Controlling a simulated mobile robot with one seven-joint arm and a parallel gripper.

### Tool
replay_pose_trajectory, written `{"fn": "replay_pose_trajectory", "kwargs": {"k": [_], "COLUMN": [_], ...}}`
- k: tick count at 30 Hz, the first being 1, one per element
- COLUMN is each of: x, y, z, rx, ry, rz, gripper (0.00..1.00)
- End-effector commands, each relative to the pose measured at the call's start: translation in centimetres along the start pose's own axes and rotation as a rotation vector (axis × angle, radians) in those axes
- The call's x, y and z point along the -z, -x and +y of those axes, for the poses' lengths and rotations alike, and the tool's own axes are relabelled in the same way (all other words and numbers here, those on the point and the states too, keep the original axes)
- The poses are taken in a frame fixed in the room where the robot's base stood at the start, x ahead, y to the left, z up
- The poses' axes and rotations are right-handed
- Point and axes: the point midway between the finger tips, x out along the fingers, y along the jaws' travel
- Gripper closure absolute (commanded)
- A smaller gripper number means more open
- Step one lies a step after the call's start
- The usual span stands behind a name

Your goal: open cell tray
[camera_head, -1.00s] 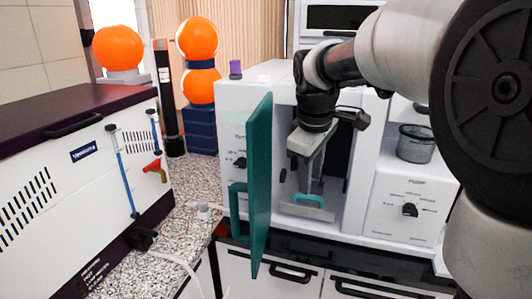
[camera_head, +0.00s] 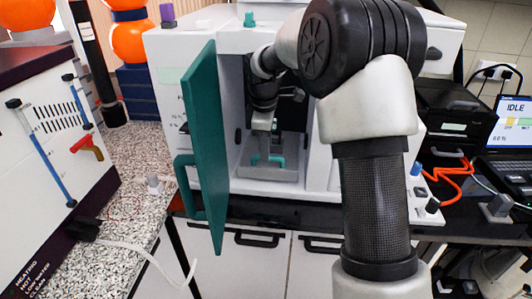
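A white machine (camera_head: 205,32) has an open compartment with its teal door (camera_head: 207,135) swung out toward me on the left. Inside, low down, is a grey tray (camera_head: 268,173) with a teal handle (camera_head: 277,160). My gripper (camera_head: 262,147) is inside the compartment, pointing down at the handle, just above it or at it. My arm comes in from the right. The gripper is small and dark here, so I cannot tell whether its fingers are open or touch the handle.
The open door's edge stands close left of my arm. A white unit with a dark top (camera_head: 45,135) and a speckled counter (camera_head: 135,155) are at left. Orange spheres stand behind. At right are a black box (camera_head: 455,115), orange cables (camera_head: 450,180) and a laptop (camera_head: 512,125).

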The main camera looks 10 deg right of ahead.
Motion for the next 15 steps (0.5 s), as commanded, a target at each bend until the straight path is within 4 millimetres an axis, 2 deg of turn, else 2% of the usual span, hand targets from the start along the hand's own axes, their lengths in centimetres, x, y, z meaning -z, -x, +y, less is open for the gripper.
{"fn": "replay_pose_trajectory", "kwargs": {"k": [1, 6, 15], "x": [0.0, 0.1, 0.1], "y": [-0.9, -2.5, -2.9], "z": [-0.1, 0.0, 0.0], "rx": [0.002, 0.001, 0.0], "ry": [0.0, 0.0, 0.0], "rz": [0.0, 0.001, 0.001], "gripper": [0.67, 0.67, 0.67]}}
